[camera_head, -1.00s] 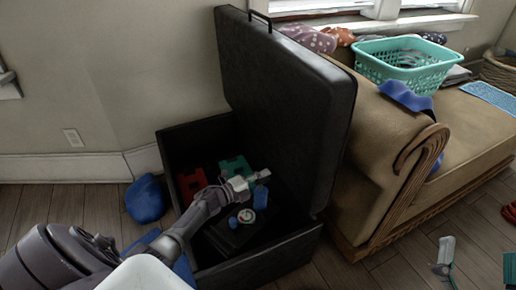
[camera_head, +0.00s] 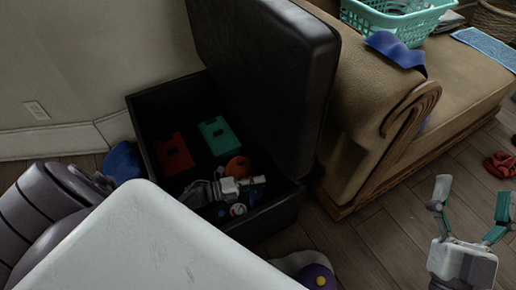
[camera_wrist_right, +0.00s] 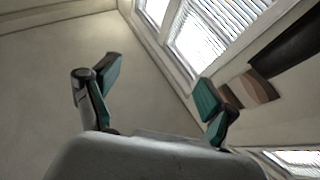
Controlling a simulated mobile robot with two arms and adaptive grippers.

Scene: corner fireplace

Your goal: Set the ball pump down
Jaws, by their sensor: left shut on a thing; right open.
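My left gripper (camera_head: 246,184) is inside the open black storage box, reaching in from the left. It is shut on the ball pump (camera_head: 238,209), which shows as a small round white piece with blue parts beside it, just below the fingers. The fingers cover part of it, and I cannot tell whether it touches the box floor. The black box (camera_head: 272,217) stands open with its thick lid (camera_head: 265,65) raised. My right gripper (camera_head: 472,208) is open and empty over the floor at the right; its spread fingers also show in the right wrist view (camera_wrist_right: 153,92).
In the box are a red block (camera_head: 173,155), a green block (camera_head: 219,135) and an orange ball (camera_head: 238,167). A tan sofa (camera_head: 375,120) with a teal basket (camera_head: 395,16) stands to the right. A purple ball (camera_head: 318,277) lies on the floor before the box.

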